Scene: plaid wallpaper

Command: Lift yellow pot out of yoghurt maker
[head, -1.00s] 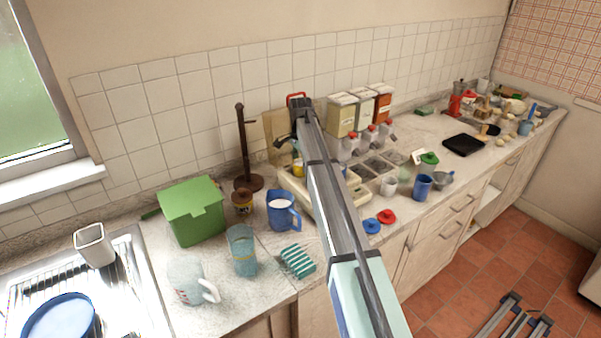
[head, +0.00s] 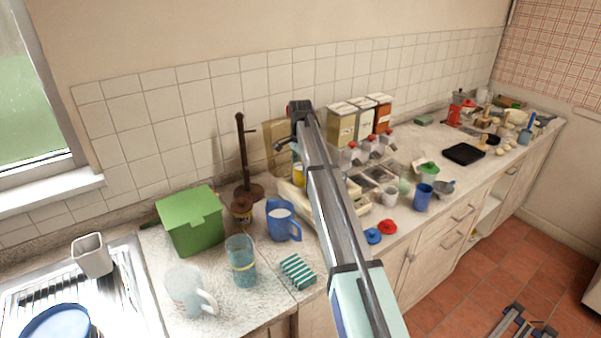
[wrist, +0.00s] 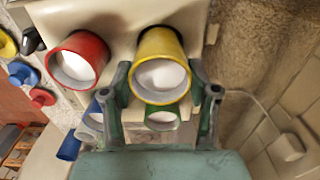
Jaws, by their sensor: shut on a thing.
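The yellow pot (wrist: 160,43), with white contents, is between the two fingers of my gripper (wrist: 163,82) in the wrist view. My gripper is shut on it. In the head view the yellow pot (head: 299,176) shows below my gripper (head: 291,150), just left of my arm. The cream yoghurt maker (wrist: 123,17) lies behind the pots in the wrist view. Its edge also shows in the head view (head: 291,195), partly hidden by my arm. I cannot tell how far the yellow pot's base is from it.
A red pot (wrist: 77,60) with white contents stands beside the yellow one. A green pot (wrist: 163,117) and blue pots (wrist: 90,121) are partly hidden by my gripper. A blue jug (head: 281,222) and brown stand (head: 247,165) are left of my arm.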

